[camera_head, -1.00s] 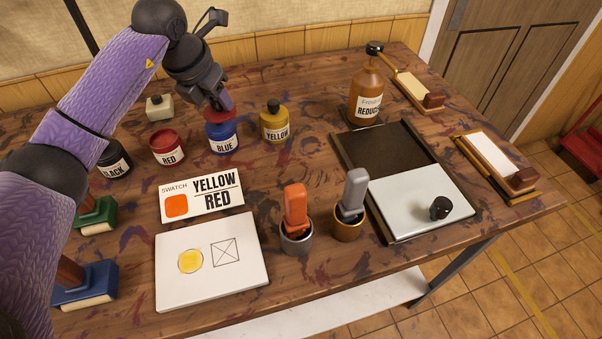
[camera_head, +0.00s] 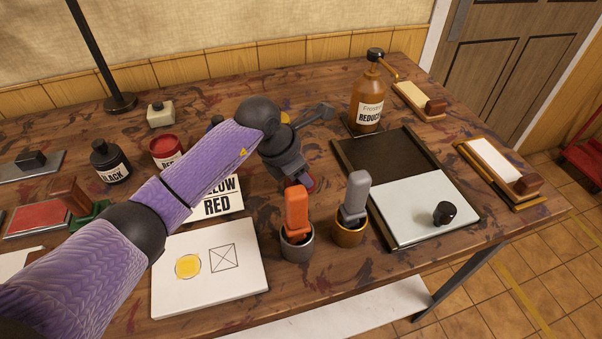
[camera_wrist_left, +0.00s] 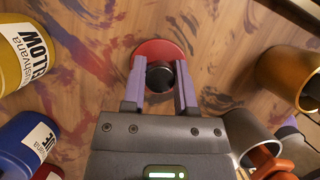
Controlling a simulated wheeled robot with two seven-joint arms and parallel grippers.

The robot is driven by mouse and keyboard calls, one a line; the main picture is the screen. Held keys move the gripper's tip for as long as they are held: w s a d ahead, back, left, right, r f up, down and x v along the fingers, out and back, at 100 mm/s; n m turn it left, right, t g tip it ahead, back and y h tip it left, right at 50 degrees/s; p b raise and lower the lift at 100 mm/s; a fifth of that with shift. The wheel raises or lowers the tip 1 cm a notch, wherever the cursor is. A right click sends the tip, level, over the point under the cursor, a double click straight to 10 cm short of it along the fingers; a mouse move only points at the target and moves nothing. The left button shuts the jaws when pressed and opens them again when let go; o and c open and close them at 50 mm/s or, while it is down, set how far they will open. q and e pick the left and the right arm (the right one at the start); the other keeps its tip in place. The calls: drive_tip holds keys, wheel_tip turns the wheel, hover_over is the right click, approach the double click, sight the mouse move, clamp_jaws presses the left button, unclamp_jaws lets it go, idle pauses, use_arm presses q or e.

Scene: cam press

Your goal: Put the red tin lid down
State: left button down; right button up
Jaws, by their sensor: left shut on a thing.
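The red lid (camera_wrist_left: 148,50) has a black knob (camera_wrist_left: 160,75) on top. My left gripper (camera_wrist_left: 160,88) is shut on the knob, one finger on each side. In the head view the left gripper (camera_head: 297,183) points down behind the two metal cups, with a bit of the red lid (camera_head: 310,184) showing beside the fingers. Bare table shows around the lid in the wrist view; I cannot tell whether it touches the wood. The red tin (camera_head: 165,146) stands open at the left, its red paint showing. My right gripper is not in view.
A silver cup (camera_head: 297,246) with an orange-handled tool and a brass cup (camera_head: 348,232) with a grey-handled tool stand close in front. The dark tray (camera_head: 390,150) lies to the right. The yellow tin (camera_wrist_left: 22,55) and blue tin (camera_wrist_left: 25,142) are nearby.

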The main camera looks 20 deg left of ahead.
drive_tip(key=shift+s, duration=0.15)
use_arm(q)
drive_tip(key=shift+c, duration=1.9)
unclamp_jaws()
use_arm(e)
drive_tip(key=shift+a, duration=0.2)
use_arm(q)
drive_tip(key=p+v, duration=0.3)
drive_tip(key=v, duration=0.9)
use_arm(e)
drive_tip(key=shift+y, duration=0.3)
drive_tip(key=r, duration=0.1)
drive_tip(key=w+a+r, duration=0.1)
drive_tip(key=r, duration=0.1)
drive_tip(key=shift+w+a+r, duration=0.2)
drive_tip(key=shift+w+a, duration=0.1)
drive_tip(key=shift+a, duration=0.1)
use_arm(q)
drive_tip(key=shift+r, duration=0.1)
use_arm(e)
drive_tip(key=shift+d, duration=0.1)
